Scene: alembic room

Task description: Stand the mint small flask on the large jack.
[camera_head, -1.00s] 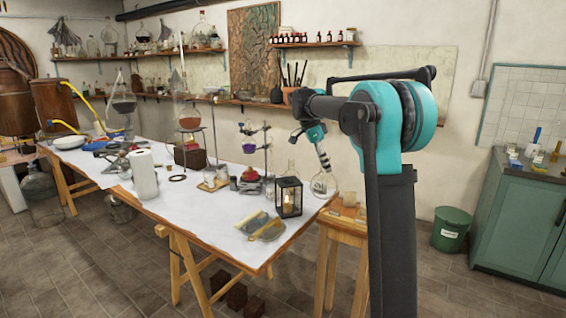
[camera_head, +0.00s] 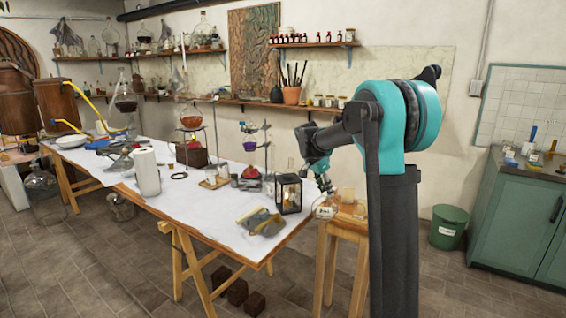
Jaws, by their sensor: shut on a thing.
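My gripper (camera_head: 326,187) is at the right end of the white-topped table, pointing down. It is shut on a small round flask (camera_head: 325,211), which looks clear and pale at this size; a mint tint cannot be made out. The flask hangs roughly upright beneath the fingers, in front of the left part of a small wooden stand; whether it touches anything is unclear. I cannot pick out the large jack with certainty. A low grey and yellow object (camera_head: 261,222) lies on the table's near right part, left of the gripper; its form is too small to tell.
A black lantern (camera_head: 288,194) stands close left of the gripper. The wooden stand (camera_head: 349,229) carries small pale blocks (camera_head: 346,195). A paper roll (camera_head: 146,171) and several glass setups stand farther left on the table (camera_head: 205,218). A green bin (camera_head: 449,228) is on the floor.

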